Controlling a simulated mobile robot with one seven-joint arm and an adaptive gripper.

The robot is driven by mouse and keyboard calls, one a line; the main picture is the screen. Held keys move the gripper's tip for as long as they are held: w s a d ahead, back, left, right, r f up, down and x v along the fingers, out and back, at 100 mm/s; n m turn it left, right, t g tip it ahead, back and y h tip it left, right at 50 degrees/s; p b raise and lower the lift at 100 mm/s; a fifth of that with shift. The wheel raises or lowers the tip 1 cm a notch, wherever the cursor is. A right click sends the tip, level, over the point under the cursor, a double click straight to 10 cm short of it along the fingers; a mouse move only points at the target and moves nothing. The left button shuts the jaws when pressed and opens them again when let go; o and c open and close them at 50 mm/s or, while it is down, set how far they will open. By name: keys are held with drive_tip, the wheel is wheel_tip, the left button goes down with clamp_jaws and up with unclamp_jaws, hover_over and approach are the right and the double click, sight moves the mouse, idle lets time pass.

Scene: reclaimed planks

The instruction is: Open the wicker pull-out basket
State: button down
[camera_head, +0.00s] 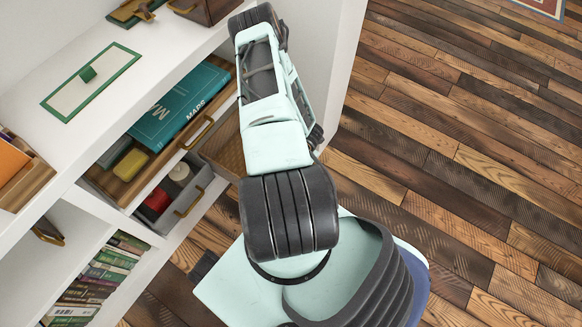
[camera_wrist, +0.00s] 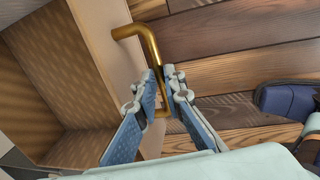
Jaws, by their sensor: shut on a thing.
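The wicker pull-out basket (camera_head: 226,146) shows in the head view, partly hidden behind my arm. It sticks out from the white shelf unit, beside the other drawers. In the wrist view its woven inside (camera_wrist: 58,62) fills the left, and a brass handle (camera_wrist: 151,45) stands out from its pale front panel. My gripper (camera_wrist: 161,75) is shut on this handle, with one blue-padded finger on each side of the bar. In the head view my gripper is hidden by my own arm.
An open drawer holds a teal MAPS book (camera_head: 180,108) and a yellow block (camera_head: 131,164). A grey open drawer (camera_head: 187,211) with red and white items lies nearer. Books (camera_head: 100,272) fill a lower shelf. The plank floor (camera_head: 450,170) at the right is clear.

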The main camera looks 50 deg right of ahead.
drive_tip(key=c, duration=2)
unclamp_jaws()
drive_tip(key=r, duration=0.4)
drive_tip(key=s+r, duration=0.1)
drive_tip(key=r, duration=0.3)
drive_tip(key=s+r, duration=0.1)
drive_tip(key=r, duration=0.2)
drive_tip(key=shift+s+d+r, duration=0.1)
drive_tip(key=shift+r, duration=0.3)
